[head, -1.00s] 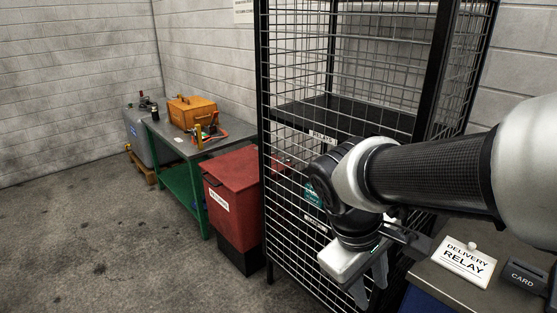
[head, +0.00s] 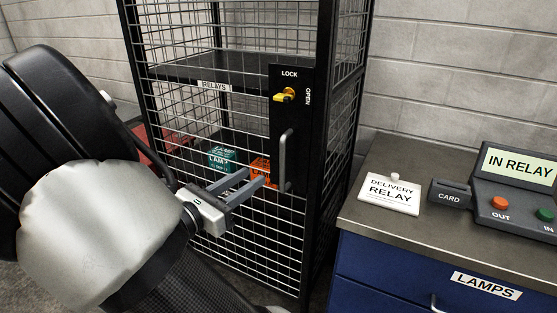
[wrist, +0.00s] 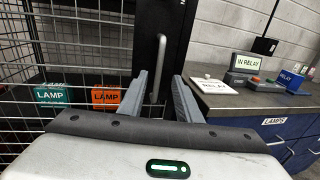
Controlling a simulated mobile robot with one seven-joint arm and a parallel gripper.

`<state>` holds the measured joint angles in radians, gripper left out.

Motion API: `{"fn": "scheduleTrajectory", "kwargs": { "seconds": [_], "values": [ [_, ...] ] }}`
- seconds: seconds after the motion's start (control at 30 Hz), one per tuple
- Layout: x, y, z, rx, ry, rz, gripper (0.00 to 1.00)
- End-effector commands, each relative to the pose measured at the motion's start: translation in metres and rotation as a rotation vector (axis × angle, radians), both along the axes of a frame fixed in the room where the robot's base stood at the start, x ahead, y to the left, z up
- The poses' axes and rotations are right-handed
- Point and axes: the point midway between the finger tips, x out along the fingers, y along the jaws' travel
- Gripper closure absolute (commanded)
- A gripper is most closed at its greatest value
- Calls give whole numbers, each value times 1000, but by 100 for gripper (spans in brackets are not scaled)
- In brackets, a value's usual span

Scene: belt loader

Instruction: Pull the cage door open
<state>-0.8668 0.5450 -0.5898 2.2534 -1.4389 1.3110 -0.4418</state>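The cage door (head: 240,245) is a black-framed wire mesh panel and looks shut, flush with the cage frame. A black plate on its right side carries a grey vertical bar handle (head: 283,160) and, above it, a yellow lock knob (head: 284,96) between the words LOCK and OPEN. My gripper (head: 256,178) is open and empty in front of the door, its fingers pointing at the handle. In the head view the fingertips stop just left of the handle, apparently apart from it. In the wrist view the handle (wrist: 160,60) shows between the two fingers (wrist: 160,78).
Inside the cage are a teal lamp box (head: 221,157), an orange lamp box (head: 260,168) and a shelf marked RELAYS (head: 190,70). At right, a blue cabinet (head: 400,275) bears a delivery relay card (head: 389,194), a card reader (head: 450,194) and a button console (head: 515,210).

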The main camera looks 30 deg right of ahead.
Motion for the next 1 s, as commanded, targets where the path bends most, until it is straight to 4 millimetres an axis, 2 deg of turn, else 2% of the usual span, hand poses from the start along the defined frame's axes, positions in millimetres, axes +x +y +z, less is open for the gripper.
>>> {"fn": "scheduleTrajectory", "kwargs": {
  "seconds": [0.2, 0.5, 0.7, 1.0],
  "values": [
    [15, -48, -3, 0, -1, -5, 69],
    [35, -104, -2, 2, -2, -4, 69],
    [42, -123, -1, 2, -2, -3, 69],
    [44, -127, -1, 2, 0, 0, 69]
  ]
}}
